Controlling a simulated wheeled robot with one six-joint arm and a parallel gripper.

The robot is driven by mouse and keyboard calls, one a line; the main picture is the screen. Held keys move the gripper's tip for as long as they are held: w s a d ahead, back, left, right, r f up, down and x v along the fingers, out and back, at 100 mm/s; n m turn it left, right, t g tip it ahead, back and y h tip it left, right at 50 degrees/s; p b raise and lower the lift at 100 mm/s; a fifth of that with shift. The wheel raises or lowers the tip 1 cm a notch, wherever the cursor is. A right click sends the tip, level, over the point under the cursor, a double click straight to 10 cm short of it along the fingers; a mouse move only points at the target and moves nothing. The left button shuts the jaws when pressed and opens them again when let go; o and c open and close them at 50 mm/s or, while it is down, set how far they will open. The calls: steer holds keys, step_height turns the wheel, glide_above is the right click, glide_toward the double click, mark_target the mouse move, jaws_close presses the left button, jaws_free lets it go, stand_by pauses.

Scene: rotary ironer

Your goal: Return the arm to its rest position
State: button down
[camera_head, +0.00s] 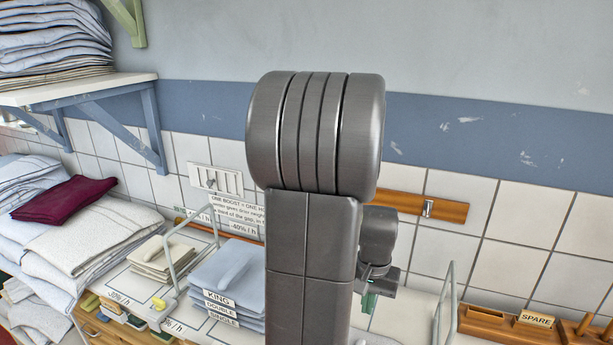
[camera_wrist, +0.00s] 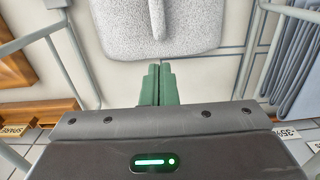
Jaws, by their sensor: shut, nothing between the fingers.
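My arm stands tall in the middle of the head view and hides much of the counter behind it. My gripper shows in the wrist view (camera_wrist: 158,84) as two green fingers pressed together, with nothing between them. In the head view only a bit of green finger (camera_head: 370,302) shows low behind my arm. In the wrist view a light grey padded piece (camera_wrist: 125,30) with a raised ridge lies beyond the fingertips; I cannot tell whether they touch it.
Blue folded linen (camera_head: 228,280) with size labels lies left of my arm, near a wire frame (camera_head: 172,262). White linen stacks (camera_head: 90,235) and a dark red cloth (camera_head: 65,199) are farther left. A shelf (camera_head: 75,90) juts out upper left. A wooden "SPARE" tray (camera_head: 495,325) stands right.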

mark_target(363, 337)
steer(key=shift+f, duration=0.1)
step_height(363, 337, down, 10)
steer(key=b, duration=0.8)
steer(key=shift+w+d, duration=0.2)
steer(key=shift+w, duration=0.2)
steer(key=shift+s, duration=0.1)
